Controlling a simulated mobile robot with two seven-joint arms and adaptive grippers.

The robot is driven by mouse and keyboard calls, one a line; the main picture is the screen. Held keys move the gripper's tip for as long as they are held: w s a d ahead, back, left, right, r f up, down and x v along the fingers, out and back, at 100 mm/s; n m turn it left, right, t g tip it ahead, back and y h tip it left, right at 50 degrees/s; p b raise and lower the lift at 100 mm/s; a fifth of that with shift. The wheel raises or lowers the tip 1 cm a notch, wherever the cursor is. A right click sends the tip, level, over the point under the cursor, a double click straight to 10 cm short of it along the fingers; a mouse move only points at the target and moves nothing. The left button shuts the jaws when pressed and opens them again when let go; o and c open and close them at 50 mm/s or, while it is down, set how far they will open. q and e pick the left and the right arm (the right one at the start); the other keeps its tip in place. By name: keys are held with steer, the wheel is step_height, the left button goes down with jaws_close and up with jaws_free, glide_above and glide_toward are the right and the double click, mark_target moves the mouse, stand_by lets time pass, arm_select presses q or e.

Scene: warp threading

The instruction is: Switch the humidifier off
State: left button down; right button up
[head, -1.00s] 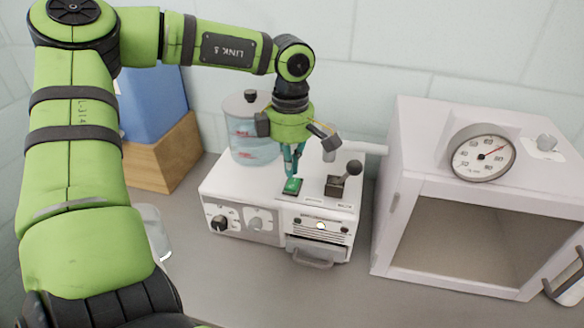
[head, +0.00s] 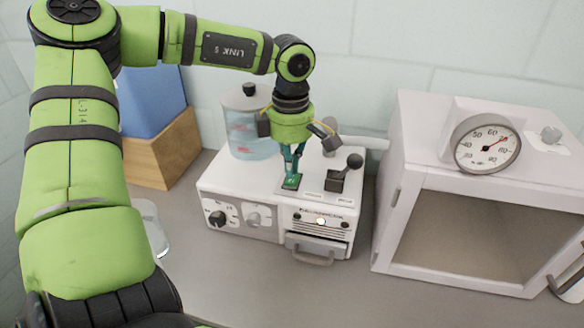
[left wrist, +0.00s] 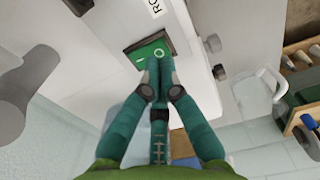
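The humidifier is a white box (head: 240,186) with a clear water tank (head: 249,135) behind it. A green rocker switch (head: 290,182) sits on its top; the left wrist view also shows the switch (left wrist: 149,52), with a ring mark on it. My left gripper (head: 292,172) points down at the switch. Its teal fingertips (left wrist: 160,66) are together with nothing between them, at the switch's edge and seemingly touching it. The fingertips hide part of the switch. My right gripper is not in view.
A black-knobbed lever (head: 345,173) stands just right of the switch. Front knobs (head: 217,218) and a drawer handle (head: 313,256) face outward. A white chamber with a round dial (head: 487,143) stands to the right. A wooden block (head: 165,155) is at left.

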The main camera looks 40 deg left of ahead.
mark_target(291, 182)
arm_select(q)
steer(key=shift+f+b, duration=1.2)
stand_by(1.0)
steer(key=shift+r, duration=0.1)
steer(key=shift+r+p, duration=0.5)
steer(key=shift+r, duration=0.25)
steer(key=shift+r+p, duration=1.5)
steer(key=shift+r, duration=1.15)
